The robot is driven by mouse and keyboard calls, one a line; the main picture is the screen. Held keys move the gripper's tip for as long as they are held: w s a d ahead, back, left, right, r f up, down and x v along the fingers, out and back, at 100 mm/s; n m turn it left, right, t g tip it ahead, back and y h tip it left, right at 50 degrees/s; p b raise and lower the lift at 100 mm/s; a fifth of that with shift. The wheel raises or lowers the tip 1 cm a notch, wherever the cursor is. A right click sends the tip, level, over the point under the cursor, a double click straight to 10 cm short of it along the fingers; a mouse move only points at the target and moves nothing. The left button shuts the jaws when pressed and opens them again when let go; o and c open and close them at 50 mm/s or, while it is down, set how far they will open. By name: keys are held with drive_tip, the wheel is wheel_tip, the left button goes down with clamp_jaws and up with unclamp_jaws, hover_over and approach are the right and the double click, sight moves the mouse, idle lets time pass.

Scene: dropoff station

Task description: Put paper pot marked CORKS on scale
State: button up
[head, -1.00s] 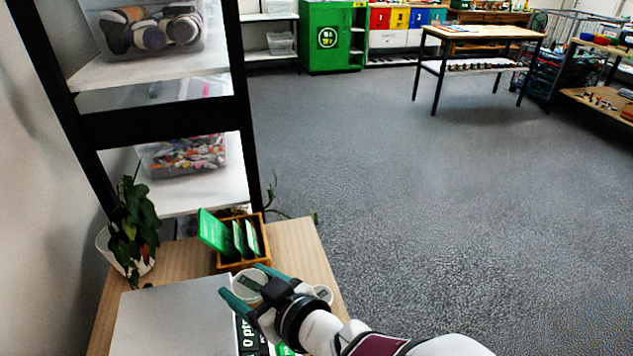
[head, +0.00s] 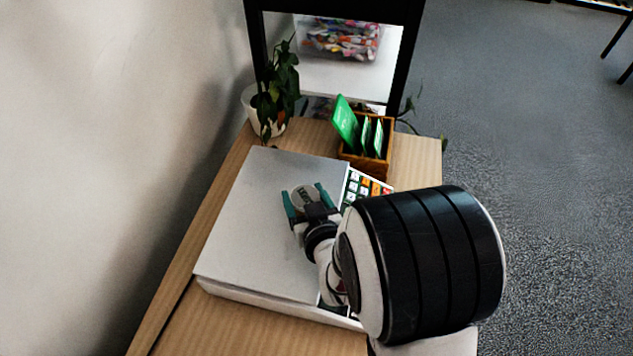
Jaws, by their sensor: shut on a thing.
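The scale (head: 250,225) is a wide white box with a flat grey metal plate and a keypad (head: 362,186) on its right side. A small round paper pot (head: 303,196) with a pale top and dark lettering, too small to read surely, is between the teal fingers of my gripper (head: 305,199). The gripper is shut on the pot, over the right part of the plate. I cannot tell whether the pot touches the plate. My arm hides the front right of the scale.
A wooden box (head: 347,158) with green packets stands behind the keypad. A potted plant (head: 268,108) stands at the back left by the wall. Bare table (head: 210,325) lies in front of the scale. A black-framed shelf (head: 396,60) rises behind.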

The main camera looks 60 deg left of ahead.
drive_tip(key=o, duration=1.5)
drive_tip(key=shift+f, duration=0.1)
drive_tip(key=shift+d+r, duration=0.15)
drive_tip(key=shift+r, duration=0.1)
drive_tip(key=v, duration=0.5)
drive_tip(key=shift+d, duration=0.1)
drive_tip(key=shift+r, duration=0.1)
